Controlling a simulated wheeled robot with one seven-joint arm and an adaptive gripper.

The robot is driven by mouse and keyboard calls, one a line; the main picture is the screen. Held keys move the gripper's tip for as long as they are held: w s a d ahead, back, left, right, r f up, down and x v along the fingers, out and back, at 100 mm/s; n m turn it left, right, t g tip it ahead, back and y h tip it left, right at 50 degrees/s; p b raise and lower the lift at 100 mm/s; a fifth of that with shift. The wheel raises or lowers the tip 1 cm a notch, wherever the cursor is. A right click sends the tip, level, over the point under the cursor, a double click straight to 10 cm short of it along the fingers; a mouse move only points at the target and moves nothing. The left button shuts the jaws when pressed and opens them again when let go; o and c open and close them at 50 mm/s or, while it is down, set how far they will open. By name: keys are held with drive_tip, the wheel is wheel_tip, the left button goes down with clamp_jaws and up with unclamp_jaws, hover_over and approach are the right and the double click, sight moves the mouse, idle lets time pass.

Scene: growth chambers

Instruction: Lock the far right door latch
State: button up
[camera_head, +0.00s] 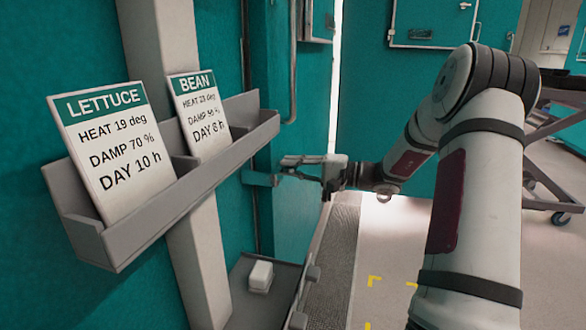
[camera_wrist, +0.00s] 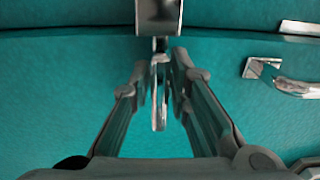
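In the wrist view, a metal door latch has a bracket (camera_wrist: 158,12) at the top and a narrow upright lever (camera_wrist: 159,95) hanging below it, against a teal door (camera_wrist: 60,80). My gripper (camera_wrist: 160,75) has its two dark fingers on either side of the lever, with the tips near the bracket. The fingers are partly open. A thin gap shows left of the lever; the right finger is very close to it, and contact is unclear. In the head view, my gripper (camera_head: 305,165) reaches toward the teal wall, and the latch is too small to make out.
A grey rack (camera_head: 180,185) holds a LETTUCE card (camera_head: 110,140) and a BEAN card (camera_head: 200,112) at the left. A white block (camera_head: 260,276) sits on a low ledge below. A metal handle (camera_wrist: 298,88) shows right of my gripper. A wheeled cart (camera_head: 550,130) stands far right.

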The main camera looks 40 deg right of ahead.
drive_tip(key=o, duration=0.3)
drive_tip(key=shift+f, duration=0.1)
drive_tip(key=shift+d, duration=0.1)
drive_tip(key=v, duration=1.1)
drive_tip(key=shift+s+d, duration=0.25)
drive_tip(key=shift+s, duration=0.1)
